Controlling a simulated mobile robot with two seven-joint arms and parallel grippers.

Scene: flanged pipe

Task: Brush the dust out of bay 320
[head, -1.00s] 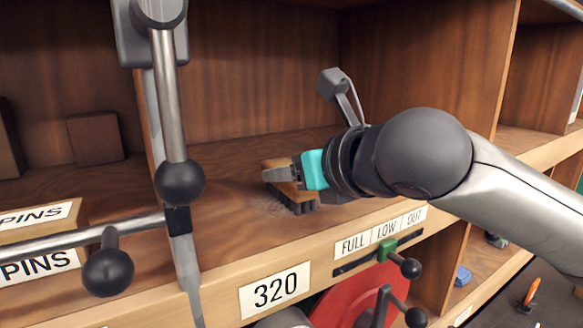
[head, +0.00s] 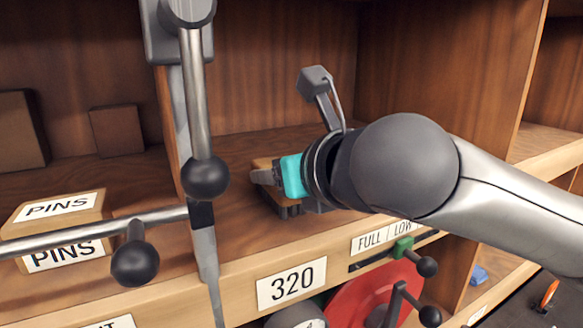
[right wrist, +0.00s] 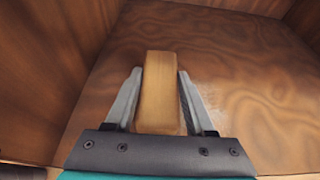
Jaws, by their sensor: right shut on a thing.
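Bay 320 is the open wooden compartment above the white 320 label (head: 292,283). My right gripper (head: 267,177) reaches into it from the right and is shut on a brush. The brush has a wooden back (right wrist: 158,88) and dark bristles (head: 287,210), held bristles down at the bay floor (right wrist: 250,80). In the right wrist view the grey fingers (right wrist: 160,76) lie on both sides of the wooden back. A faint pale patch that looks like dust (right wrist: 208,92) lies on the floor just right of the brush. My left gripper is out of view.
Grey bars with black ball knobs (head: 204,178) stand in front of the bay's left side. A green slider (head: 403,247) and a red disc (head: 372,295) are below the front edge.

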